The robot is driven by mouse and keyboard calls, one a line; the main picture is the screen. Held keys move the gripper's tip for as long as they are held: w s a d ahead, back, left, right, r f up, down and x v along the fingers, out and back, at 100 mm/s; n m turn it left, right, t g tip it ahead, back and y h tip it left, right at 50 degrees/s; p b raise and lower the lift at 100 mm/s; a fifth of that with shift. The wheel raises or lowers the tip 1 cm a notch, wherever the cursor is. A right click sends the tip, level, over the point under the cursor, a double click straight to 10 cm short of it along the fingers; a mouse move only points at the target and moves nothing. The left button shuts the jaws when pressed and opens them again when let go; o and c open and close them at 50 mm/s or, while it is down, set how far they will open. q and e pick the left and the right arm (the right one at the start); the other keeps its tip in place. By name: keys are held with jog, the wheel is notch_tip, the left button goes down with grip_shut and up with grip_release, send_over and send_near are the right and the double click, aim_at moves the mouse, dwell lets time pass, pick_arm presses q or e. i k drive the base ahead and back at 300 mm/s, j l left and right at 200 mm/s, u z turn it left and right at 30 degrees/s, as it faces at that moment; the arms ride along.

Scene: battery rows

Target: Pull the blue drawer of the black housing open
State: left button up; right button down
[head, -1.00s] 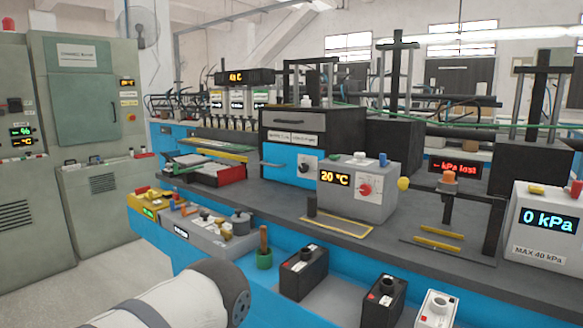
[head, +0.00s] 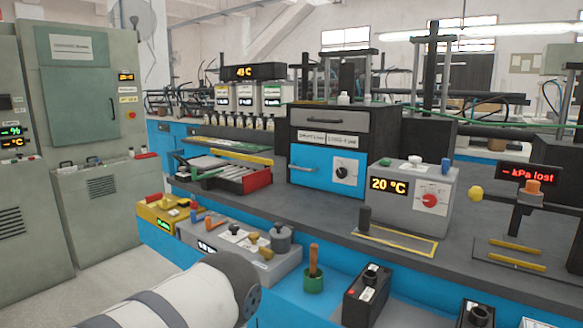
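The black housing (head: 388,150) stands on the dark bench top near the middle of the head view. Its upper front is a grey drawer (head: 350,122) with a dark handle. Below is the blue drawer (head: 313,182), with a horizontal handle at its left, a dial on a white plate at its right and labels above. The blue front looks flush with the housing. A white and dark link of my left arm shows at the bottom, well in front of the bench. Neither gripper is in view.
A grey box reading 20 °C (head: 395,204) stands right of the blue drawer. A red-sided tray (head: 258,180) is left of it. The bench strip before the drawer looks clear.

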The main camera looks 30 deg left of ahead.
aim_at(315, 166)
jog(key=j+z, duration=0.1)
jog(key=j, duration=0.65)
jog(key=i+j, duration=0.1)
jog(key=j, duration=0.65)
jog(key=i+l+z, duration=0.05)
